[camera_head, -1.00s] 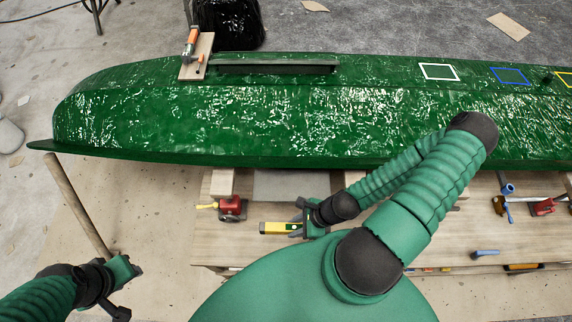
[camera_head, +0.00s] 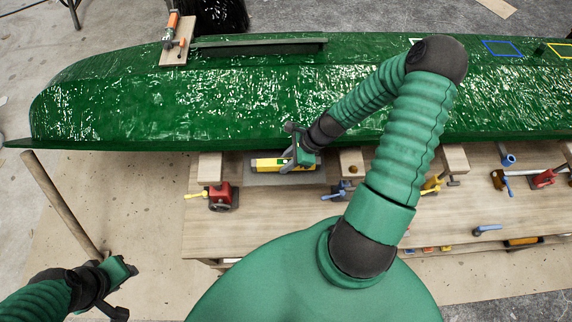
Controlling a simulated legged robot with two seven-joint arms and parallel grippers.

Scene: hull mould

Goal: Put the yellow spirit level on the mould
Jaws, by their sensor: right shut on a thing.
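The yellow spirit level (camera_head: 267,164) is in the jaws of my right gripper (camera_head: 291,155), which is shut on it. It lies lengthwise left to right, just in front of the mould's near edge; part of it is hidden behind the gripper. The mould (camera_head: 200,105) is a long, glossy green hull spanning the back of the bench. My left gripper (camera_head: 122,287) is at the lower left, far from the level, with nothing visible in it; its jaw opening is not clear.
The wooden bench (camera_head: 270,225) holds a red clamp (camera_head: 222,196), blue tools and wooden blocks below the hull. A board with an orange-handled tool (camera_head: 171,22) sits on the mould's far left. White and blue outlined rectangles (camera_head: 503,48) mark its right part. A wooden pole (camera_head: 60,200) leans at left.

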